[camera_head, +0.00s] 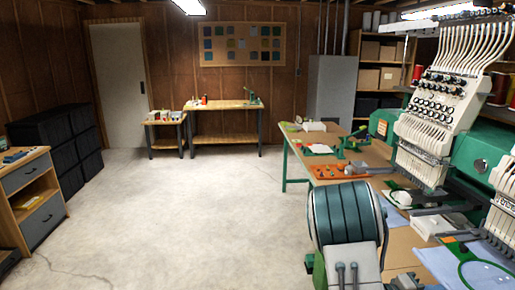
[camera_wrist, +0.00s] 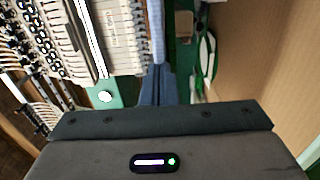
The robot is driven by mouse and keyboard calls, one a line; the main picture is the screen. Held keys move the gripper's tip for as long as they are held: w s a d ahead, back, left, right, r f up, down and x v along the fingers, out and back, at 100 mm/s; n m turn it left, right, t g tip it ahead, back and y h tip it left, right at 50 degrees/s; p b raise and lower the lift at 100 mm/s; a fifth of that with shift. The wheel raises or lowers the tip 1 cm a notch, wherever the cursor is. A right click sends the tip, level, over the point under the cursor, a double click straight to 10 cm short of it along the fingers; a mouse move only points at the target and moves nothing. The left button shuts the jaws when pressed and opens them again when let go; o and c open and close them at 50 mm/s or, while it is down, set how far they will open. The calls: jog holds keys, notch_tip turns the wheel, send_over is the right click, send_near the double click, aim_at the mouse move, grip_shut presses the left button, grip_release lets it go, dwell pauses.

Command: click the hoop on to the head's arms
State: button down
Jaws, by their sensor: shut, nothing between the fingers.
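A multi-needle embroidery head (camera_head: 435,125) stands at the right, white with rows of dark knobs and thread tubes above. A green hoop (camera_head: 487,274) with light blue cloth lies at the lower right, apart from that head; the frame edge cuts it off. In the wrist view my gripper (camera_wrist: 157,72) is shut and empty, with its fingers together. The white embroidery head (camera_wrist: 115,35) fills the upper left of that view. A thin green-and-white curved rim (camera_wrist: 207,55) shows right of the fingers; I cannot tell if it is a hoop.
A long table (camera_head: 385,183) with an orange tray (camera_head: 340,171) and green tools runs beside the machine. A second embroidery head (camera_head: 505,215) stands at the right edge. The concrete floor (camera_head: 185,205) is clear. A drawer cabinet (camera_head: 38,200) stands at left.

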aim_at(463, 286)
jog(key=shift+d, duration=0.15)
jog(key=shift+w+d+b, duration=0.15)
jog(key=shift+d+b, duration=0.8)
jog(key=shift+d, duration=0.85)
jog(key=shift+w+d+b, duration=0.15)
jog(key=shift+d+b, duration=0.75)
jog(key=shift+d, duration=0.85)
jog(key=shift+w+d+b, duration=0.15)
jog(key=shift+d+b, duration=0.8)
jog(key=shift+d, duration=0.85)
jog(key=a+b, duration=0.1)
jog(key=a, duration=0.6)
jog(key=shift+s, duration=0.3)
